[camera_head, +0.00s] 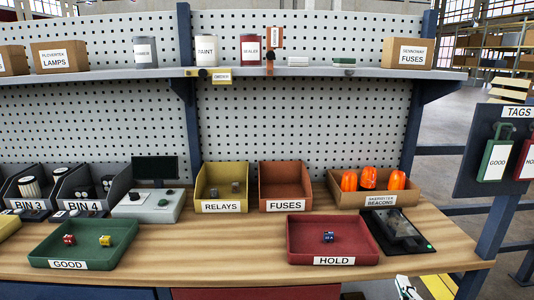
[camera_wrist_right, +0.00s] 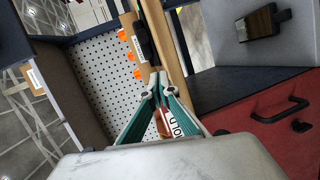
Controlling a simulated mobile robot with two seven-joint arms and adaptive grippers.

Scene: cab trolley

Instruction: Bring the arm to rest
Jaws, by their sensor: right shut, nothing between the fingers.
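My right gripper (camera_head: 407,288) shows at the bottom edge of the head view, low in front of the bench and right of the red HOLD tray (camera_head: 290,240). Only a small white and green part of it is in that view. In the right wrist view the teal fingers (camera_wrist_right: 159,84) come together at their tips, shut with nothing between them. Part of the HOLD label shows behind the fingers there. My left gripper is in neither view.
The wooden bench (camera_head: 215,250) carries the green GOOD tray (camera_head: 112,258) with red and yellow cubes. A blue cube (camera_head: 328,237) lies in the HOLD tray. A black device (camera_head: 398,231) sits at the bench's right. A red drawer front (camera_wrist_right: 255,120) shows below.

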